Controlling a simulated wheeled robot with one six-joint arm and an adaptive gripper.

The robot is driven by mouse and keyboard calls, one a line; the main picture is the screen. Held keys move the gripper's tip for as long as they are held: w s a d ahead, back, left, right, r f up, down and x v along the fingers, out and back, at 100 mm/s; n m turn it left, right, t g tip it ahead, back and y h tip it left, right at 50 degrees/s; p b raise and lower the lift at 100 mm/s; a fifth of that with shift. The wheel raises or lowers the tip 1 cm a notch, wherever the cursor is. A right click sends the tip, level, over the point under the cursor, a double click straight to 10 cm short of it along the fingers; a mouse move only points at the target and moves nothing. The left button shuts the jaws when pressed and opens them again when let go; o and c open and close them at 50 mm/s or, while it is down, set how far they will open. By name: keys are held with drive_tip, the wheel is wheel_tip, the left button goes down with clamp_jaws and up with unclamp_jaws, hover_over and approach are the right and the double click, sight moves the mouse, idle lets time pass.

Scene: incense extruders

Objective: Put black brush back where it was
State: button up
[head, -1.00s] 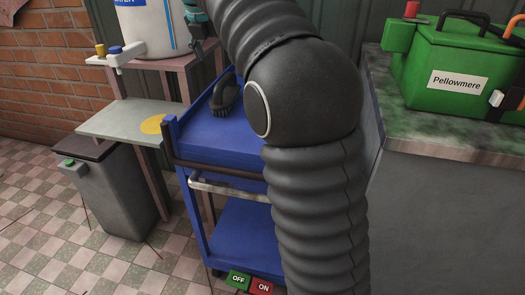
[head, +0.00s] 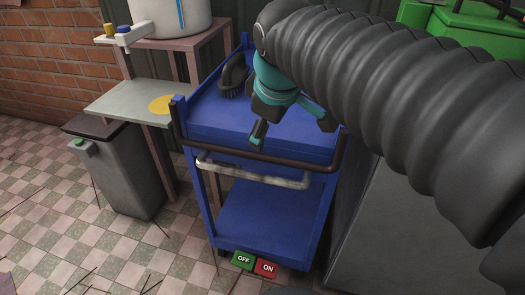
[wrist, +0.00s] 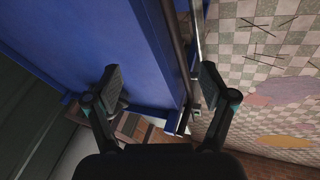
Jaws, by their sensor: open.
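The black brush (head: 233,76) sits on the top shelf of the blue cart (head: 225,125), toward its back left. Its bristles face down and its handle arches over them. My gripper (head: 292,127) is above the front part of that shelf, to the right of the brush and nearer the front edge. Its fingers are spread with nothing between them. In the wrist view my gripper (wrist: 161,84) is open, with the blue cart (wrist: 75,35) and its front rail behind it.
A grey side shelf with a yellow disc (head: 161,105) stands left of the cart, above a grey bin (head: 115,175). A white container (head: 170,16) stands behind. A green box (head: 455,25) is at the back right. A metal handle (head: 250,172) crosses the cart's front.

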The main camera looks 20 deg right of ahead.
drive_tip(key=s+f+m, duration=0.8)
drive_tip(key=s+f, duration=0.1)
drive_tip(key=shift+s+f+m+y, duration=0.25)
drive_tip(key=shift+s+m+y, duration=0.05)
drive_tip(key=shift+s, duration=0.05)
